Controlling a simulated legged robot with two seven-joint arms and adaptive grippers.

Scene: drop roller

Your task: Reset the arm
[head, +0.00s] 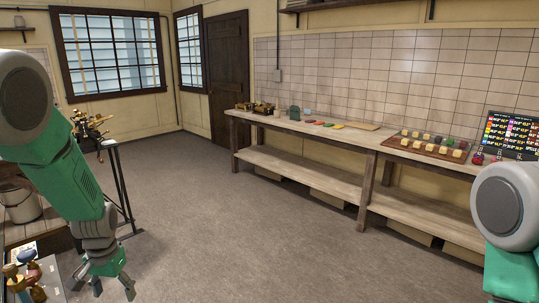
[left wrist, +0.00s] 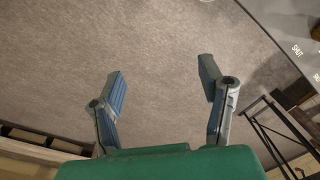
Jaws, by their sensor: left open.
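My left arm (head: 62,160) comes in from the left in the head view and hangs down. Its gripper (head: 112,288) is at the lower left, above the grey floor and just right of a low table. In the left wrist view the two fingers of this gripper (left wrist: 163,95) are spread apart, with only bare floor between them. Nothing is held in it. My right arm (head: 508,220) shows only as a grey joint and green link at the right edge. Its gripper is outside both views.
A long wooden bench (head: 300,128) runs along the tiled wall, bearing a board of small blocks (head: 432,146) and a dark chart (head: 510,134). A low table (head: 50,276) with brass items stands at the lower left, near a black metal stand (head: 121,190). The middle floor is clear.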

